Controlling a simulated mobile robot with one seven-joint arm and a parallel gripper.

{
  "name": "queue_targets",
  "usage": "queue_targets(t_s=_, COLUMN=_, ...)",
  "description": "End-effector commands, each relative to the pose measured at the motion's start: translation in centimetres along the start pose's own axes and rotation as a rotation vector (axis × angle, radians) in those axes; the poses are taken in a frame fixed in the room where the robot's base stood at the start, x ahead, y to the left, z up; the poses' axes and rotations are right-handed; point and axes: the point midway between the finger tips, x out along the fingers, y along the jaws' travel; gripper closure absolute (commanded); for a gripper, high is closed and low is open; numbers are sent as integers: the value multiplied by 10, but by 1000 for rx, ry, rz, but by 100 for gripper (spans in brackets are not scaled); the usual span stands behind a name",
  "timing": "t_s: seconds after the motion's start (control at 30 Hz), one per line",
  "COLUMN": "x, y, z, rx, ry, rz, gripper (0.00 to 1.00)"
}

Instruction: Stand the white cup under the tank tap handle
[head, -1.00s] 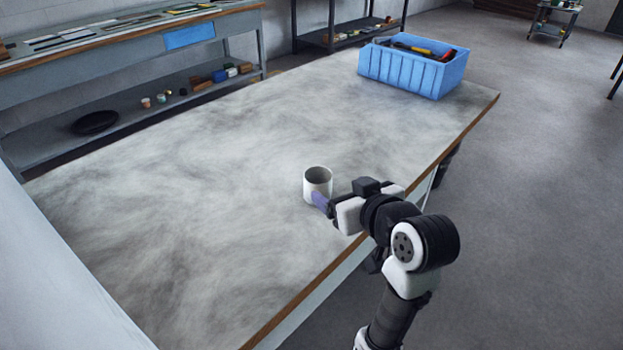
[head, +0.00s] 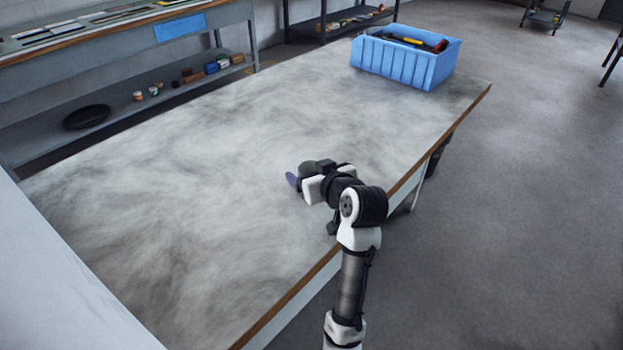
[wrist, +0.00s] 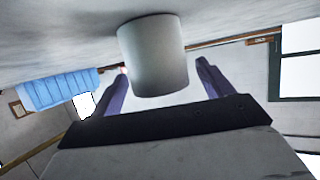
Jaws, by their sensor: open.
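The white cup (wrist: 153,50) shows in the wrist view, standing on the table, which appears upside down at the top of that picture. It sits between the two purple fingers of my gripper (wrist: 163,72), with a gap visible on each side. In the head view my gripper (head: 297,180) is low over the table near its right edge, and it hides most or all of the cup. My gripper is open and holds nothing. No tank or tap handle shows in either view.
The grey-white tabletop (head: 180,200) is bare to the left of my gripper. A blue crate (head: 405,62) with tools stands at the table's far right corner. A workbench (head: 110,50) with a lower shelf runs behind at left. Open floor lies to the right.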

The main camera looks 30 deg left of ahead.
Motion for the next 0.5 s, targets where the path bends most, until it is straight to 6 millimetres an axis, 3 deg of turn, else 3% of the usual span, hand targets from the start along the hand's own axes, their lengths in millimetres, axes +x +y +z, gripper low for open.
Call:
queue_targets(t_s=0.3, x=8, y=0, z=0, rx=0, ry=0, rz=2, gripper=21)
queue_targets(t_s=0.5, x=7, y=0, z=0, rx=0, ry=1, rz=1, gripper=46)
